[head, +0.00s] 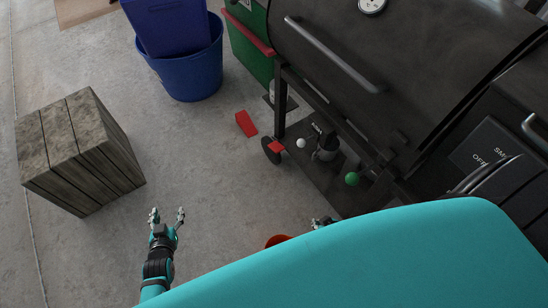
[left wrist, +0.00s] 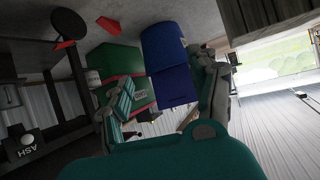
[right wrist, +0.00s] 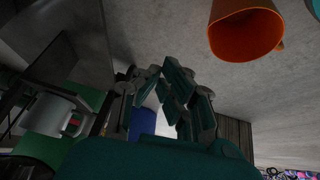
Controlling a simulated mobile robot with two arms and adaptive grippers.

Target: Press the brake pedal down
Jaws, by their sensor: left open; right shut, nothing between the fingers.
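A small red pedal (head: 275,147) sits low by the black wheel (head: 268,153) at the near left leg of the black smoker grill (head: 350,60) in the head view. I take it to be the brake pedal; it looks level, but I cannot tell whether it is pressed. My left gripper (head: 167,215) is open and empty over bare floor, left of the pedal and apart from it. My right gripper (head: 321,222) is shut and empty, nearer my body than the pedal; my teal body hides most of it. The right wrist view also shows its fingers (right wrist: 164,82).
A red wedge (head: 246,123) lies on the floor near the wheel. A wooden crate (head: 75,150) stands at left and a blue bin (head: 192,70) behind. An orange bucket (right wrist: 245,38) is near my right gripper. Floor between crate and grill is mostly clear.

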